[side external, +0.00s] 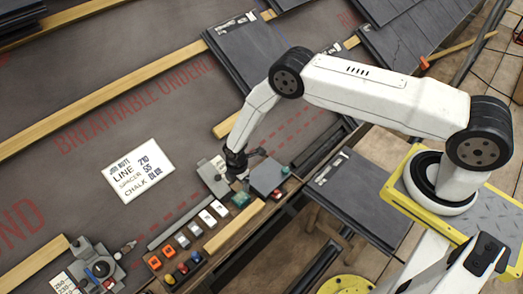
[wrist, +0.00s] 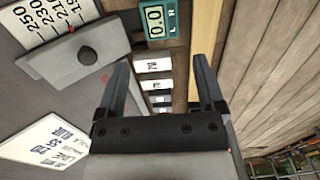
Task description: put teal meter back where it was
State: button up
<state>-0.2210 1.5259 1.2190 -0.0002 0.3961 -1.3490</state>
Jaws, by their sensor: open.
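The teal meter (wrist: 160,20) shows at the top of the wrist view, its display reading 0.0, cut off by the frame edge. In the side view the teal meter (side external: 241,200) sits on the wooden tool rail, just below my gripper (side external: 236,174). My gripper is open, and its two fingers also show in the wrist view (wrist: 160,62). Nothing is between the fingers. The meter lies beyond the fingertips and apart from them.
White labelled blocks (wrist: 153,75) sit in a row on the rail. A grey gauge with a dark knob (wrist: 87,55) stands left of the meter. A job note (side external: 139,170) lies on the underlay.

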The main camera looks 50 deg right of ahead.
jog(key=shift+r, duration=0.85)
jog(key=s+d+r+m+t, duration=0.1)
jog(key=d+r+m, duration=0.25)
jog(key=r, duration=0.75)
jog(key=s+d+r+m, duration=0.15)
jog(key=r+m, duration=0.35)
jog(key=r, duration=0.5)
jog(key=s+d+r+m, duration=0.2)
jog(key=s+r+m, duration=0.2)
jog(key=s+r, duration=0.3)
jog(key=s+d+r+m+t, duration=0.1)
jog(key=s+d+r+m, duration=0.2)
jog(key=s+r+m, duration=0.2)
jog(key=s+r, duration=0.2)
jog(key=s, duration=0.2)
jog(key=shift+d+r+t, duration=0.15)
jog(key=shift+d+t, duration=0.1)
jog(key=shift+t, duration=0.05)
jog(key=shift+m, duration=0.25)
